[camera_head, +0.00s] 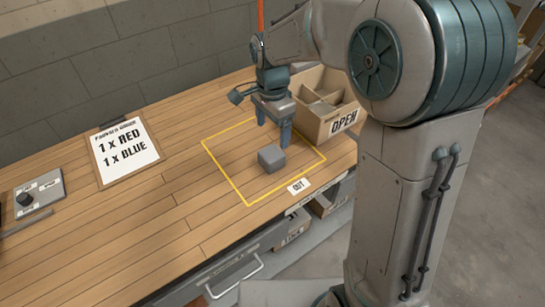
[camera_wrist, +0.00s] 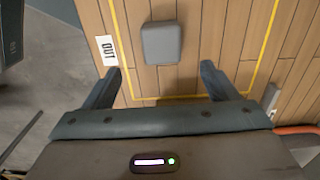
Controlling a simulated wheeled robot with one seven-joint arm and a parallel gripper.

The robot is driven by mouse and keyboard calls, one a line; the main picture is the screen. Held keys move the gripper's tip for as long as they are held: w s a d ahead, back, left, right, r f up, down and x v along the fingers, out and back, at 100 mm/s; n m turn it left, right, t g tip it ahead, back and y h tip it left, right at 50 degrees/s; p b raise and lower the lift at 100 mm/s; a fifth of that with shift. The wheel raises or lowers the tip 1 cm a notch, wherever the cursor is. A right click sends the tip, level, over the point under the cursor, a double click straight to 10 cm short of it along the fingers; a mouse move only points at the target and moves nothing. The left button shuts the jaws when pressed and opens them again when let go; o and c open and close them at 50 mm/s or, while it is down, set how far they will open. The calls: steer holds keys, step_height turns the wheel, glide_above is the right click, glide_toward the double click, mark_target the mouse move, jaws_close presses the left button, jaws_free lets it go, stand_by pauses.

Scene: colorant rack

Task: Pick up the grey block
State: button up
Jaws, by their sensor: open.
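The grey block (camera_head: 271,157) rests on the wooden table inside the yellow outlined square. It also shows in the wrist view (camera_wrist: 161,43), at the top middle, beyond the fingertips. My gripper (camera_head: 274,128) is above the table, behind the block as the head view sees it. In the wrist view my gripper (camera_wrist: 160,75) has its two fingers wide apart with nothing between them. The block lies ahead of the gap between the fingers, and its whole top face shows.
An open cardboard box (camera_head: 322,105) with dividers, marked OPEN, stands right beside my gripper. An OUT label (camera_head: 299,186) lies at the square's front edge. A clipboard (camera_head: 125,151) reads 1 x RED, 1 x BLUE. A switch panel (camera_head: 40,192) sits at far left.

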mark_target(271, 152)
step_height(271, 152, down, 9)
steer(key=shift+w+a+r+p, duration=0.1)
steer(key=shift+w+p, duration=0.05)
steer(key=shift+p, duration=0.35)
steer(key=c, duration=1.1)
